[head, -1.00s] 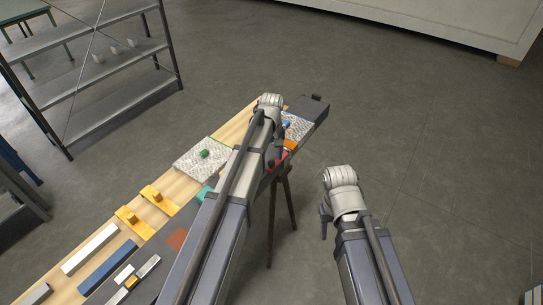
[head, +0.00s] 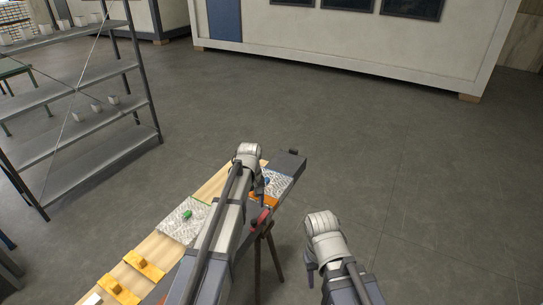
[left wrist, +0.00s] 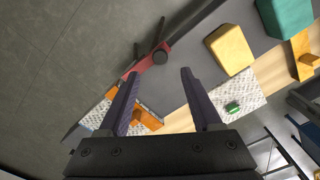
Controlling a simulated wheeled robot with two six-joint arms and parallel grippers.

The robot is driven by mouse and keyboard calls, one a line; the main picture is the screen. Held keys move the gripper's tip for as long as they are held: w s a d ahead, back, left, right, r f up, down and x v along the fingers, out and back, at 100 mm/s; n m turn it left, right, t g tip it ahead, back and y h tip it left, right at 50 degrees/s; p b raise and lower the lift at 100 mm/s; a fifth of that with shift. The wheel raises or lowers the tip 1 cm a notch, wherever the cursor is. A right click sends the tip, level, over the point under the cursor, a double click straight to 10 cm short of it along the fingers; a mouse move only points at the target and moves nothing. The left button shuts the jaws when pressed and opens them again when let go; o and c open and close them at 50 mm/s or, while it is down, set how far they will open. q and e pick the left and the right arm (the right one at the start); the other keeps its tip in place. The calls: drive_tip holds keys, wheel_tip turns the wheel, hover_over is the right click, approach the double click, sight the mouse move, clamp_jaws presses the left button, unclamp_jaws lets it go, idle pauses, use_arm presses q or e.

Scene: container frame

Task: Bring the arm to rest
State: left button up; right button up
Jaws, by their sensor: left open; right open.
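My left arm reaches in from the bottom over the long workbench (head: 285,172) in the head view. Its gripper (head: 262,188) is mostly hidden below the pale wrist, above the bench's far part. In the left wrist view the two dark fingers of that left gripper (left wrist: 160,74) are apart, with nothing held between them. My right arm is to the right of the bench, over open floor. Its gripper (head: 310,264) points down beside the pale wrist, and its fingers are too small to tell apart.
The bench holds a green piece (head: 187,215) on a white textured mat (head: 174,228) and yellow brackets (head: 143,264). A yellow block (left wrist: 229,48) and a teal block (left wrist: 286,16) show in the left wrist view. A metal shelf (head: 75,160) stands left. Floor right is clear.

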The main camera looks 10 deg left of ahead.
use_arm(q)
drive_tip(key=s+d+f+m+b, duration=0.1)
drive_tip(key=s+d+m, duration=0.2)
drive_tip(key=s, duration=0.5)
drive_tip(key=s+d+f+m+b, duration=0.1)
drive_tip(key=s+d+m, duration=0.3)
drive_tip(key=s, duration=0.4)
drive_tip(key=s+d+f+m+y+b, duration=0.1)
drive_tip(key=s+d+f+m+b, duration=0.1)
drive_tip(key=s+d, duration=0.3)
drive_tip(key=s+m, duration=0.1)
drive_tip(key=s, duration=0.2)
drive_tip(key=shift+s+m, duration=0.3)
drive_tip(key=shift+s, duration=0.1)
